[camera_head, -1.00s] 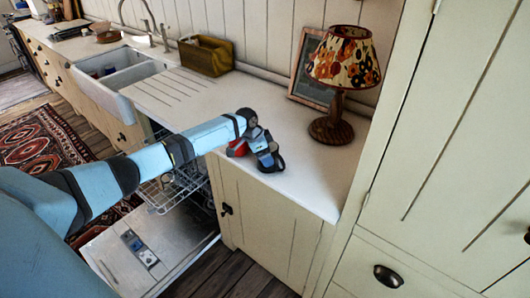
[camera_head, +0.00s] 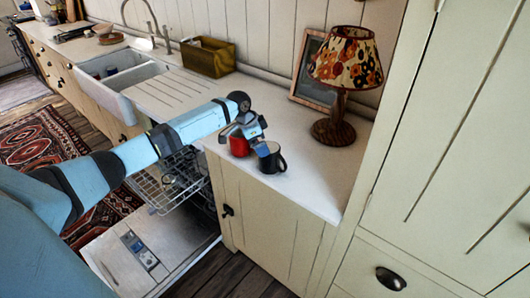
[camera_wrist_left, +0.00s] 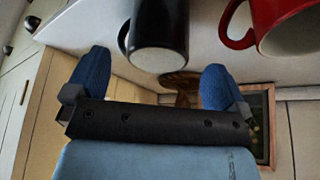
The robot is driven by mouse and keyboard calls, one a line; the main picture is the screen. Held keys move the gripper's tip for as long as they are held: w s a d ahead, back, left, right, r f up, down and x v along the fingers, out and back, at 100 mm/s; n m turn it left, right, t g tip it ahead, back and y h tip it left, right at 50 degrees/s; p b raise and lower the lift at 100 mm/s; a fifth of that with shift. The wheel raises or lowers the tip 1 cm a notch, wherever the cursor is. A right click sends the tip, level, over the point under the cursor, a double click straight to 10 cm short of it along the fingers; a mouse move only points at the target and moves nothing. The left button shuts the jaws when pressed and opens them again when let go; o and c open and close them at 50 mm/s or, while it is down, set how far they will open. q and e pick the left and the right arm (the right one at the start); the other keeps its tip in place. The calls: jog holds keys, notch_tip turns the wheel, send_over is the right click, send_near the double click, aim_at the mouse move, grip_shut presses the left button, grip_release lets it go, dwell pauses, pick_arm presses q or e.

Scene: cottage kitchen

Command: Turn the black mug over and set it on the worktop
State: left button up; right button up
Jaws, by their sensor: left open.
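The black mug (camera_head: 270,161) stands on the white worktop (camera_head: 310,180) near its front edge, its handle to the right. My left gripper (camera_head: 250,130) is open and empty, just above and behind the mugs. In the wrist view its blue fingertips (camera_wrist_left: 152,75) are wide apart, with the black mug beyond them and apparently clear. My right gripper is not in view.
A red mug (camera_head: 239,146) stands close left of the black mug, partly under my gripper. A lamp (camera_head: 334,130) and a picture frame (camera_head: 310,70) stand behind. The open dishwasher (camera_head: 160,190) is below left. Worktop to the right is clear.

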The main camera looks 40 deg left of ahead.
pick_arm(q)
jog(key=v, duration=0.5)
jog(key=shift+s+r+b, duration=0.15)
jog(key=shift+r+b, duration=0.15)
jog(key=shift+a, duration=0.1)
